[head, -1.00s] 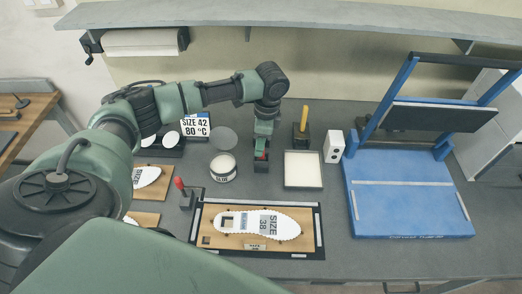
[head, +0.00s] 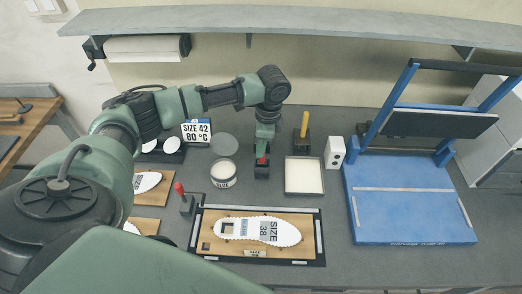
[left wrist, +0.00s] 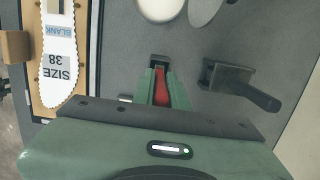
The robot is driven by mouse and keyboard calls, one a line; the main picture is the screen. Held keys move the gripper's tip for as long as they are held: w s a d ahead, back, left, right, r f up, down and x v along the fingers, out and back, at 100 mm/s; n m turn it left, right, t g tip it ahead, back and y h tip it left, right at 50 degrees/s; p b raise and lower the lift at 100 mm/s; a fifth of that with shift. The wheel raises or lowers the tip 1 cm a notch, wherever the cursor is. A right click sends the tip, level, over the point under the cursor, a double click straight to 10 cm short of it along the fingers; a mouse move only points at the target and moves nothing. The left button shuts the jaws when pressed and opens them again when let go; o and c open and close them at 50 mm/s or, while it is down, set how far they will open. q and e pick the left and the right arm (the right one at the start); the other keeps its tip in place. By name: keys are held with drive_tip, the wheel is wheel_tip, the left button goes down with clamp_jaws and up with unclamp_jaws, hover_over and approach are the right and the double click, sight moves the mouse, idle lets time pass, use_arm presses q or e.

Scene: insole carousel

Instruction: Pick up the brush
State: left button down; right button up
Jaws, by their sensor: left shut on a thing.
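The brush shows as a red handle (left wrist: 161,88) between the green fingers of my left gripper (left wrist: 160,90) in the left wrist view. My left gripper (head: 263,155) is shut on it. Below the fingers, a small dark holder (head: 261,173) stands on the grey table. In the left wrist view the dark holder (left wrist: 159,61) shows just beyond the fingertips. The brush's lower part is hidden, so I cannot tell whether it is still in the holder. My right gripper is not in view.
A glue jar (head: 223,174) stands left of the gripper. A pale tray (head: 304,190), a yellow-handled tool (head: 304,122) and a white box (head: 335,152) are to the right. In front lies a board (head: 207,246) with an insole (head: 290,231). A blue press (head: 410,215) stands far right.

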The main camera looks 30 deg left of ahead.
use_arm(q)
wheel_tip(320, 180, up, 12)
drive_tip(key=b, duration=0.2)
drive_tip(key=shift+w+f+b, duration=0.1)
drive_tip(key=shift+f+b, duration=0.1)
drive_tip(key=shift+b, duration=0.2)
wheel_tip(320, 180, up, 7)
drive_tip(key=shift+p, duration=0.45)
